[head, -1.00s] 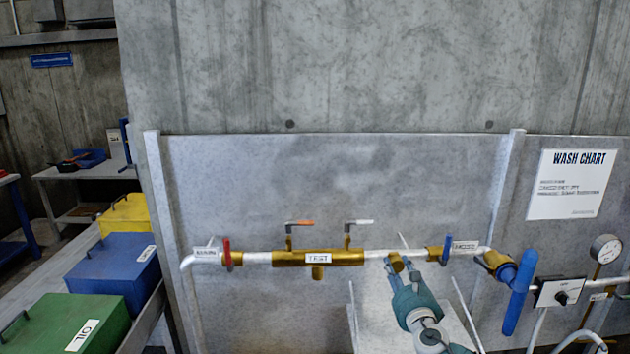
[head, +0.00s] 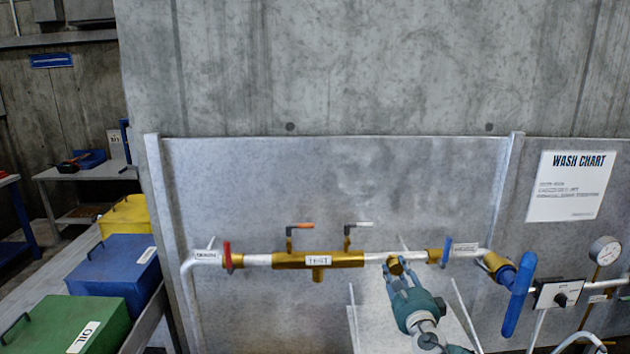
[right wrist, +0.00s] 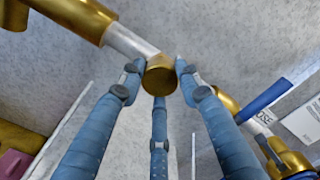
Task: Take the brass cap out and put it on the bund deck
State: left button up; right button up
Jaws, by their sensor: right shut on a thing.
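The brass cap (head: 396,265) is a short round piece at the right part of the pale pipe, between the brass test body (head: 318,259) and the blue-handled valve (head: 436,255). In the right wrist view the cap (right wrist: 160,76) sits between the blue fingertips, its round end facing the camera. My right gripper (head: 397,270) is shut on it from below and in front. The cap is still at the pipe; whether it is loose cannot be told. A pale flat surface (head: 372,325) with thin posts lies below, perhaps the bund deck; the arm partly hides it. My left gripper is out of view.
A red-handled valve (head: 228,256) is at the pipe's left end. Two lever taps stand above the test body. A blue handle (head: 519,294) and a gauge (head: 605,249) are at the right. Green (head: 50,320), blue and yellow bins stand at the left.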

jog(key=shift+r, duration=0.15)
jog(key=n, duration=0.5)
jog(key=shift+d, duration=0.1)
jog(key=o, duration=1.4)
jog(key=shift+c, duration=0.6)
